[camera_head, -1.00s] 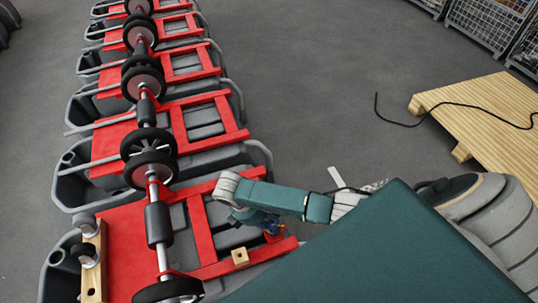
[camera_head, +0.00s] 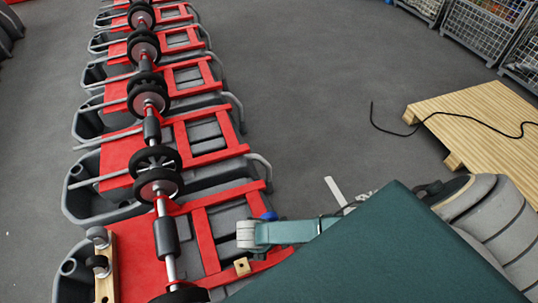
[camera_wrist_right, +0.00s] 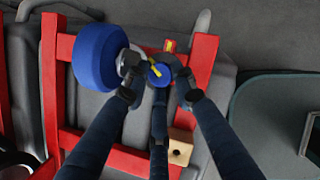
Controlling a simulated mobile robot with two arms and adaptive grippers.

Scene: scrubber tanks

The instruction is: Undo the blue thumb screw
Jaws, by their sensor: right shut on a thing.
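The blue thumb screw (camera_wrist_right: 160,76) shows in the right wrist view as a small round blue head with a yellow piece across its upper edge. It sits beside a red frame bar, between the fingertips of my right gripper (camera_wrist_right: 160,82). The fingers are closed in on it from the sides. A third, middle finger reaches up to its lower edge and hides part of it. My left gripper is in neither current view.
A large blue wheel (camera_wrist_right: 98,57) is close left of the fingers. A small wooden block (camera_wrist_right: 180,147) sits near a red bar (camera_wrist_right: 192,60); it also shows in the head view (camera_head: 242,266). A row of red-framed grey tanks runs away, with a pallet (camera_head: 480,115) at right.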

